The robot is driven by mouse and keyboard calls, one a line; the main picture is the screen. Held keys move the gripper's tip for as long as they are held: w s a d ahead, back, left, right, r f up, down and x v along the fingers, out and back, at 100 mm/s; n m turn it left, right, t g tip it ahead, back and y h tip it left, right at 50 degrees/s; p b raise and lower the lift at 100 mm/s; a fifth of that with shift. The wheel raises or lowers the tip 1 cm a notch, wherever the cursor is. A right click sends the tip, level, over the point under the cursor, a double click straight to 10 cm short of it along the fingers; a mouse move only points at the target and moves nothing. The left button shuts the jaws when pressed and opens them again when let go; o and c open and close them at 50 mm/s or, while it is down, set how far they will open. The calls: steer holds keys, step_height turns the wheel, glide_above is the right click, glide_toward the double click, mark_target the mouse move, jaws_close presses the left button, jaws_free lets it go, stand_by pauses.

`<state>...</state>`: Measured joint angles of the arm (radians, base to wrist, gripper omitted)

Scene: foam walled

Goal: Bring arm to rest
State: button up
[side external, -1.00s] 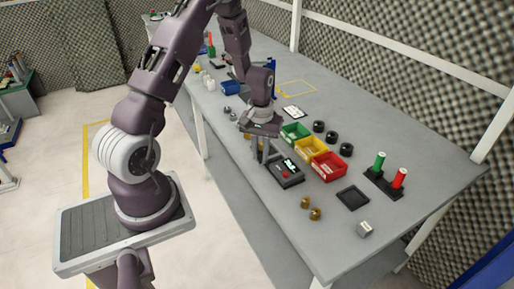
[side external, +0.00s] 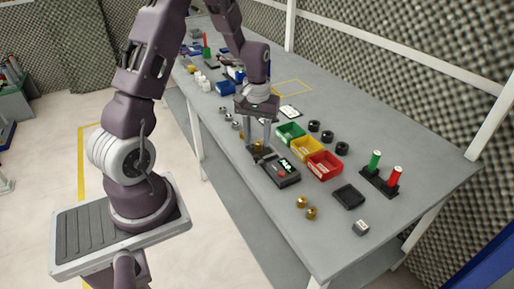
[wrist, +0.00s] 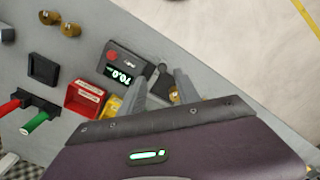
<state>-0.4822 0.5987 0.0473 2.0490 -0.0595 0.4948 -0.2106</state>
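My gripper (side external: 258,146) is open above the far end of a black weighing scale (side external: 283,174). Its two fingers are spread and point down. A brass piece (side external: 259,146) sits at the scale's dark pan (side external: 262,155), below and between the fingers. In the wrist view the fingers (wrist: 160,86) reach over the pan, and the brass piece (wrist: 174,95) shows partly behind one finger. The scale's display (wrist: 121,73) reads about 70.0. Nothing is seen gripped.
Green (side external: 290,134), yellow (side external: 307,149) and red (side external: 325,165) bins stand right of the scale. Two brass pieces (side external: 306,207), a black tray (side external: 349,196) and a grey block (side external: 361,228) are nearer. Red and green cylinders (side external: 384,172) stand upright in a holder. Several bottles and parts lie farther back.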

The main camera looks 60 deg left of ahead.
steer(key=shift+r, duration=0.45)
steer(key=s+d+r+m+t, duration=0.25)
steer(key=d+r, duration=0.45)
steer(key=r, duration=0.4)
steer(key=s+d+r+m+t, duration=0.1)
steer(key=s+d+r+m, duration=0.2)
steer(key=s, duration=0.5)
steer(key=s+d+r+m+t, duration=0.2)
steer(key=s+d+r+m, duration=0.1)
steer(key=s+d+r, duration=0.3)
steer(key=shift+s+d+r, duration=0.25)
steer(key=shift+s+d, duration=0.75)
steer(key=shift+d, duration=0.05)
